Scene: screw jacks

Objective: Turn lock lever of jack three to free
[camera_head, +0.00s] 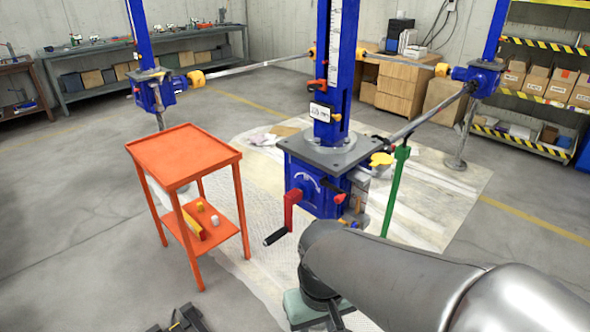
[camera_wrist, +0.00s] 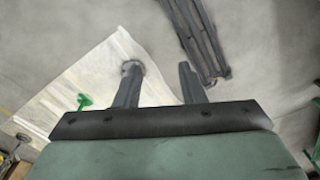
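The nearest blue screw jack (camera_head: 318,185) stands mid-view in the head view. I cannot read a jack number on it. A red crank (camera_head: 291,205) with a black handle hangs on its front left. A small lever with a red tip (camera_head: 340,198) sticks out of its front right face; it may be the lock lever, but I cannot tell its marked position. My gripper's green body (camera_head: 303,308) shows low in the head view, below the jack and apart from it. In the wrist view my gripper (camera_wrist: 159,67) has two fingers spread with nothing between them.
An orange cart (camera_head: 183,153) stands left of the jack. A green stand (camera_head: 396,190) is close on its right. Two more blue jacks stand behind at left (camera_head: 152,90) and right (camera_head: 478,78), linked by shafts. A pale sheet (camera_head: 440,200) covers the floor beneath.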

